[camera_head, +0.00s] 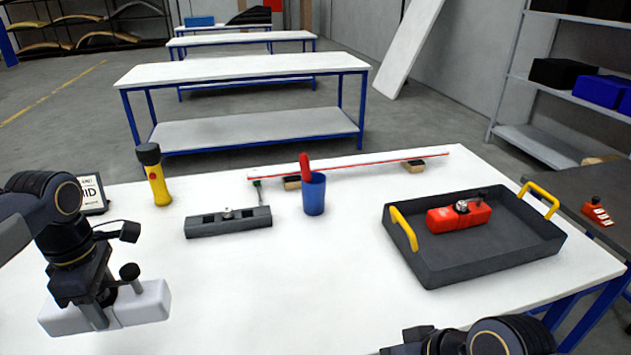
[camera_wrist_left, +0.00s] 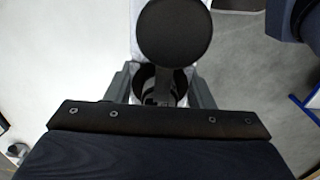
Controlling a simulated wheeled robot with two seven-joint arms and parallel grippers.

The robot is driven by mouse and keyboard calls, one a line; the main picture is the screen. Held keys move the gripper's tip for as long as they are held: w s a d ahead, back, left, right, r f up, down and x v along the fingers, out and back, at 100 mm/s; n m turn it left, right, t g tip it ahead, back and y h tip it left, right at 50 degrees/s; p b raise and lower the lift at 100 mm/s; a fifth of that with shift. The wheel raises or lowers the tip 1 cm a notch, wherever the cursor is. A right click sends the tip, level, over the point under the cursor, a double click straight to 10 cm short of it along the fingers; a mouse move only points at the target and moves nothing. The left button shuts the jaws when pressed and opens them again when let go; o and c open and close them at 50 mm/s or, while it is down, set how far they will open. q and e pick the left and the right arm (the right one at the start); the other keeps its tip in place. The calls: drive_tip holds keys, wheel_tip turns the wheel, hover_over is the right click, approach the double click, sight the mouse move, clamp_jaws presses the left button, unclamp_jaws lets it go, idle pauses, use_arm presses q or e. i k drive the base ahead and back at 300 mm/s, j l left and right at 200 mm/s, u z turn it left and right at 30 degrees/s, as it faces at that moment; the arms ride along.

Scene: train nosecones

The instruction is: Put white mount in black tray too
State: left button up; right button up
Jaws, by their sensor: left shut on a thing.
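The white mount (camera_head: 148,304) is a pale block at the lower left of the head view. My left gripper (camera_head: 112,312) is shut on it, with the fingers around its middle. Whether the mount touches the table, I cannot tell. In the left wrist view the black round knob (camera_wrist_left: 174,32) covers much of the mount between the fingers. The black tray (camera_head: 470,262) with yellow handles stands at the right of the table. A red mount (camera_head: 458,216) lies inside it. Part of my right arm shows at the bottom edge; its gripper is not in view.
A dark grey slotted block (camera_head: 228,222), a blue cup (camera_head: 314,194) with a red-handled tool and a yellow flashlight (camera_head: 157,180) stand between the left gripper and the table's back. A long white strip (camera_head: 350,162) lies behind. The table's front middle (camera_head: 290,290) is clear.

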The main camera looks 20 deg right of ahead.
sight(481, 251)
drive_tip(key=l, duration=3.05)
drive_tip(key=k+l+u, duration=0.1)
drive_tip(key=l, duration=1.45)
